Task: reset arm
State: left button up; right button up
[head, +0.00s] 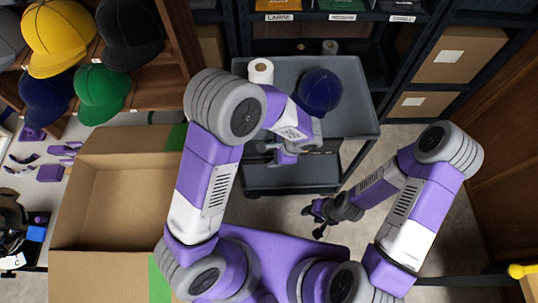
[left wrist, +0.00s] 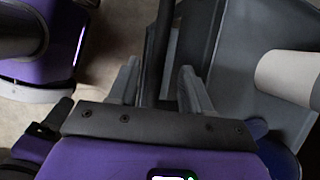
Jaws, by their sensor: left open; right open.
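My left gripper (head: 272,150) hangs over the near edge of the grey cart in the head view. In the left wrist view its two fingers (left wrist: 158,85) are apart with nothing between them. My right gripper (head: 316,217) is low, to the right of the cart's lower front, above the floor. Its fingers look apart and hold nothing that I can see. My left forearm passes over the cart close to a blue cap (head: 320,90), which also shows in part in the left wrist view (left wrist: 278,155).
The grey cart (head: 355,125) bears the cap and a white roll (head: 261,68). An open cardboard box (head: 85,225) stands at left, near my left arm. A shelf of caps (head: 105,92) is at upper left. Cardboard boxes (head: 460,55) fill the right rack. Some floor is clear between cart and right wall.

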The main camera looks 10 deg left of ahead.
pick_arm(q)
jog(key=v, duration=0.2)
jog(key=shift+d+r, duration=0.15)
jog(key=shift+r, duration=0.15)
jog(key=shift+f, duration=0.1)
jog(key=s+a+f+n+h, duration=0.2)
jog(key=s+f+n+h, duration=0.2)
jog(key=s+f+n, duration=0.2)
jog(key=s+a+f+n+h, duration=0.2)
jog(key=s+f+n+h, duration=0.3)
jog(key=f+n, duration=0.5)
jog(key=shift+s+f+n, duration=0.35)
jog(key=shift+s+n, duration=0.25)
jog(key=shift+n, duration=0.3)
jog(key=shift+c, duration=0.5)
dwell(0.3)
